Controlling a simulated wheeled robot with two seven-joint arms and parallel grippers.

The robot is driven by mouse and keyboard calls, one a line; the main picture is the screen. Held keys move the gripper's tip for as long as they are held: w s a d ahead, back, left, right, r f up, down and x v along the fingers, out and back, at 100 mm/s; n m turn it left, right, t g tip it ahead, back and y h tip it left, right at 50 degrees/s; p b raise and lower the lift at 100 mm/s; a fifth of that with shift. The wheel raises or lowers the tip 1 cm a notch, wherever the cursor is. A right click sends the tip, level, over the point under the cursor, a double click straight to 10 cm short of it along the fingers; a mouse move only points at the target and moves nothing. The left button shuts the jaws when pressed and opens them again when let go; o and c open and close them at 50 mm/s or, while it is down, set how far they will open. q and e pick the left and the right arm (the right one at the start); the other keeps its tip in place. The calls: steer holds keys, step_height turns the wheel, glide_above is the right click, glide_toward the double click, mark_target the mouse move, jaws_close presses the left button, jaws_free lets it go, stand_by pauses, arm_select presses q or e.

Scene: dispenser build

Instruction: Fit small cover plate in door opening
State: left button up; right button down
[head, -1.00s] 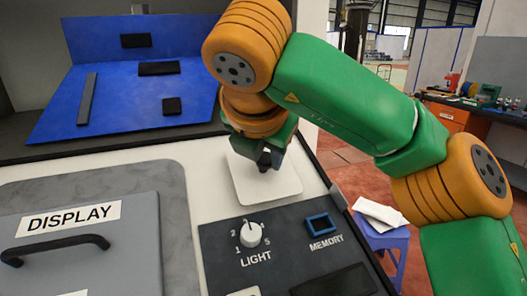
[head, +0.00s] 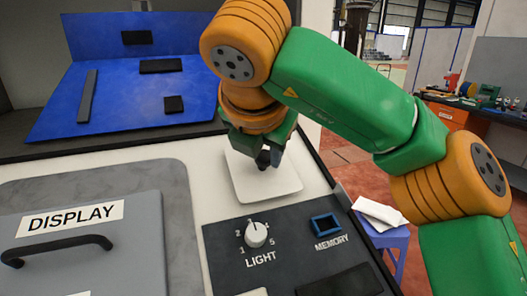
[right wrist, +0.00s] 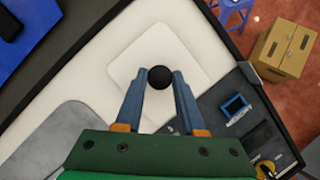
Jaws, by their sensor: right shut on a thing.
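The small cover plate (head: 265,188) is a white square with rounded corners, at the white counter in the middle of the head view. In the right wrist view the plate (right wrist: 140,82) has a round black knob (right wrist: 160,77) standing up from it. My right gripper (head: 269,158) is over the plate, shut on that knob. Its two fingers (right wrist: 159,82) flank the knob in the right wrist view. I cannot tell whether the plate rests on the counter or is just above it. The grey door (head: 85,240) marked DISPLAY is at left, but no opening can be made out. My left gripper is out of view.
A dark panel with the LIGHT dial (head: 256,234) and the MEMORY socket (head: 326,225) lies in front of the plate. A black handle (head: 58,249) sticks up from the door. A blue backboard (head: 125,110) with black pieces stands behind. Bare white counter surrounds the plate.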

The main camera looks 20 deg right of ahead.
steer(key=shift+s+d, duration=0.1)
steer(key=shift+d, duration=0.1)
stand_by(0.3)
steer(key=shift+a, duration=0.2)
stand_by(0.3)
steer(key=shift+w+f+b, duration=0.3)
steer(key=shift+f+b, duration=0.4)
steer(key=shift+b, duration=0.1)
stand_by(1.1)
stand_by(0.3)
jaws_free()
stand_by(0.3)
steer(key=shift+p+v, duration=1.2)
steer(key=shift+v, duration=1.8)
